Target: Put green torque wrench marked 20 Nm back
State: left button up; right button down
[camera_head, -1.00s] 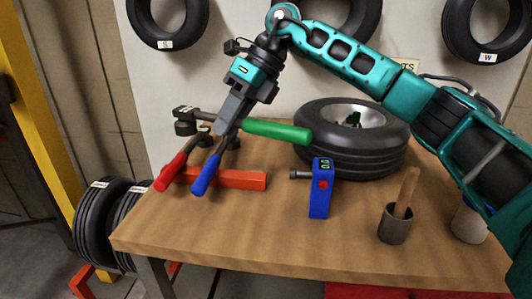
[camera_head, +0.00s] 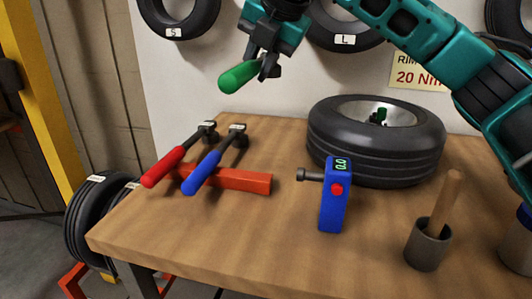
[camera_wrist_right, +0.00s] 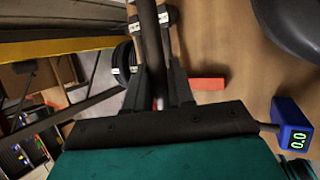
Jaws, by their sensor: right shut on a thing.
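My right gripper (camera_head: 265,52) is shut on the green torque wrench (camera_head: 238,77) and holds it in the air above the back of the table. The green handle points left and slightly down in the head view; the head end is hidden behind the gripper. In the right wrist view a dark shaft (camera_wrist_right: 150,45) runs between the fingers. No 20 Nm marking on the wrench is legible. An orange-red rack (camera_head: 240,180) lies on the table below, with the red wrench (camera_head: 165,166) and blue wrench (camera_head: 205,170) resting across its left part. My left gripper is out of view.
The rack's right end is bare. A blue tester (camera_head: 335,205) reading 0.0 stands right of it. Behind is a wheel (camera_head: 350,150) lying flat. A grey cup (camera_head: 428,248) holds a wooden handle. A partly hidden wall sign (camera_head: 418,75) reads 20 Nm.

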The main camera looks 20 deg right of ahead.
notch_tip(320, 180, down, 17)
jog(key=b, duration=0.3)
jog(key=shift+r, duration=0.2)
jog(key=shift+f, duration=0.3)
jog(key=shift+f+b, duration=0.1)
jog(key=shift+b, duration=0.2)
jog(key=c, duration=1)
grip_release()
jog(key=shift+o, duration=0.2)
